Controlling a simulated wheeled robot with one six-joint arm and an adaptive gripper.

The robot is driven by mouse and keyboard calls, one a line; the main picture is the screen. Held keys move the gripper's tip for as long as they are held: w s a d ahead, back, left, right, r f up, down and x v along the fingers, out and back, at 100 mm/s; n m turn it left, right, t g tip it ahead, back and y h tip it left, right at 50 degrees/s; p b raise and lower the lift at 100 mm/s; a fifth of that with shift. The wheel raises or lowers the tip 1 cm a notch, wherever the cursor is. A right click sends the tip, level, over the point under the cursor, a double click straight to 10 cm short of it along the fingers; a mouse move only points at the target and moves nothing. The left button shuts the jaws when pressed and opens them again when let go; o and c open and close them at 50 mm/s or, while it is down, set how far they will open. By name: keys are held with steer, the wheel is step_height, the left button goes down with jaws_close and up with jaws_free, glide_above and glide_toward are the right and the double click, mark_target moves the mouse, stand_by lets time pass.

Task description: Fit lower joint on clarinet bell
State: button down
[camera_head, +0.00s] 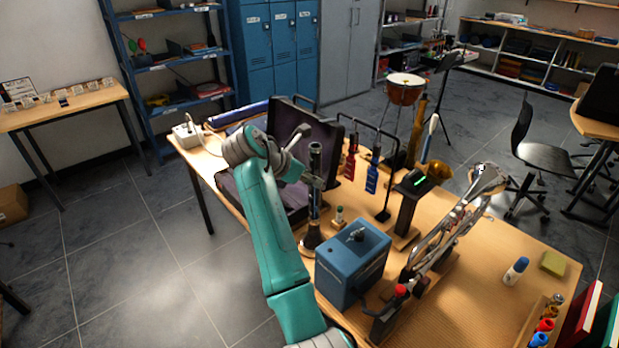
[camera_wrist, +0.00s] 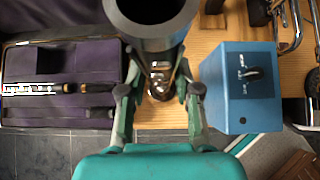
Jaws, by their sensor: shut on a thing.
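The lower joint (camera_head: 315,160) is a dark tube with silver keys, held upright over the near edge of the workbench. My gripper (camera_head: 316,181) is shut on it around its middle. In the wrist view, my gripper's fingers (camera_wrist: 159,92) close on both sides of the joint, whose open top end (camera_wrist: 150,8) faces the camera. The clarinet bell (camera_head: 311,243) is dark and flared and stands wide end down on the bench, directly below the joint. The joint's lower end looks in line with the bell; I cannot tell whether it is seated. The joint hides the bell in the wrist view.
The open, dark-lined instrument case (camera_head: 240,190) lies left and behind. Stands with red and blue items (camera_head: 371,178), a black post (camera_head: 405,212) and a silver instrument (camera_head: 450,225) crowd the right.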

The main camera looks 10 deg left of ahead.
steer(key=shift+f, duration=0.9)
stand_by(0.8)
steer(key=c, duration=0.7)
jaws_free()
steer(key=shift+r, duration=0.15)
steer(key=shift+c, duration=0.6)
steer(key=v, duration=0.6)
